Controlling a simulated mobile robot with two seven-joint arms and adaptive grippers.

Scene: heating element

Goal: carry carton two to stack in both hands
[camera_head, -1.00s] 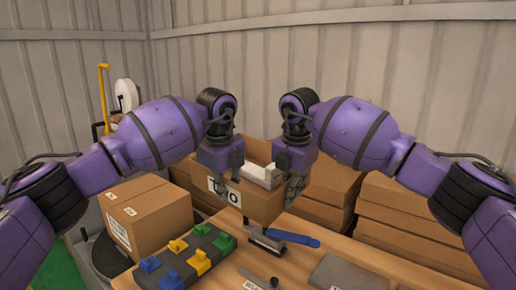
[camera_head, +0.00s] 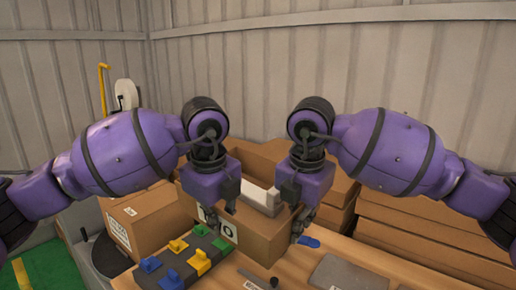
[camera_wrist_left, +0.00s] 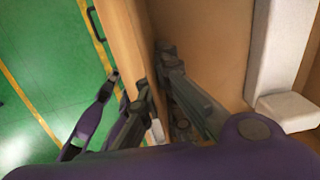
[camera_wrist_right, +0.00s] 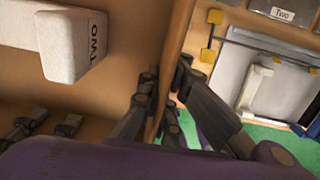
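Carton two (camera_head: 262,238) is an open brown box with a partly covered label on its front. It is in the air above the near side of the bench, between my two grippers. My left gripper (camera_head: 230,207) is shut on its left wall, and the fingers straddle that wall in the left wrist view (camera_wrist_left: 158,98). My right gripper (camera_head: 299,232) is shut on its right wall, with a finger on each side in the right wrist view (camera_wrist_right: 166,92). A white part (camera_head: 262,196) lies inside the carton; its "TWO" marking shows in the right wrist view (camera_wrist_right: 85,45).
A closed carton (camera_head: 148,222) stands to the left. The wooden bench (camera_head: 325,247) holds a dark tray (camera_head: 212,243) of coloured pieces, a blue-handled tool (camera_head: 309,241) and a grey plate (camera_head: 345,273). Flat cartons (camera_head: 430,225) are stacked at the right. Green floor shows at lower left.

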